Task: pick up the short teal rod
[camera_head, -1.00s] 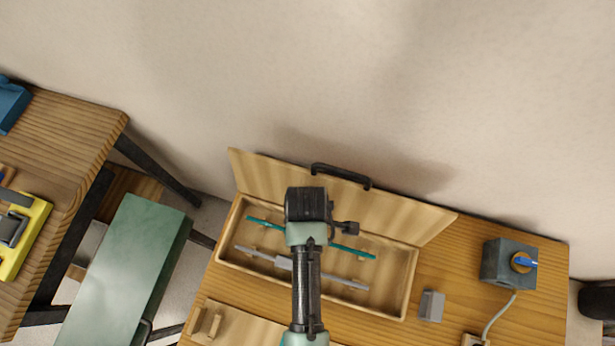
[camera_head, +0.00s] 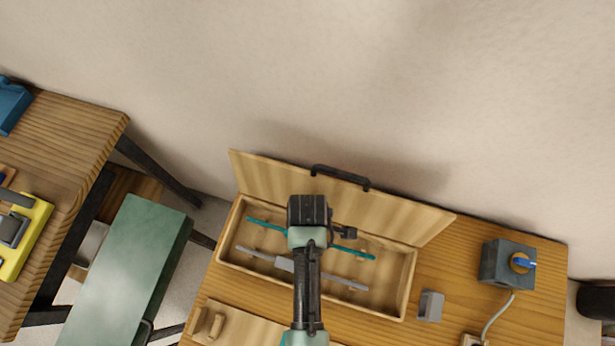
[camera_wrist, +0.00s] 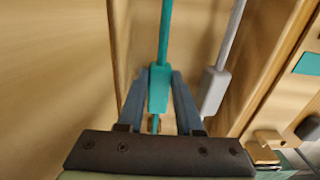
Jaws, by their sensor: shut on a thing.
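The teal rod (camera_head: 356,252) lies lengthwise in the open wooden box (camera_head: 410,285), and my wrist hides its middle in the head view. In the wrist view its thicker teal block (camera_wrist: 158,92) sits between the two blue-grey fingers of my gripper (camera_wrist: 160,76), which is shut on it. Whether the rod is clear of its supports cannot be told. A grey rod (camera_head: 346,285) with a thicker middle lies beside it in the same box, apart from my fingers; it also shows in the wrist view (camera_wrist: 213,88).
The box's lid (camera_head: 410,213) with a black handle stands open along the back, close to my wrist. A grey block (camera_head: 430,306) and a dark box with a blue knob (camera_head: 509,264) stand to the right. A green cabinet (camera_head: 125,265) is at left.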

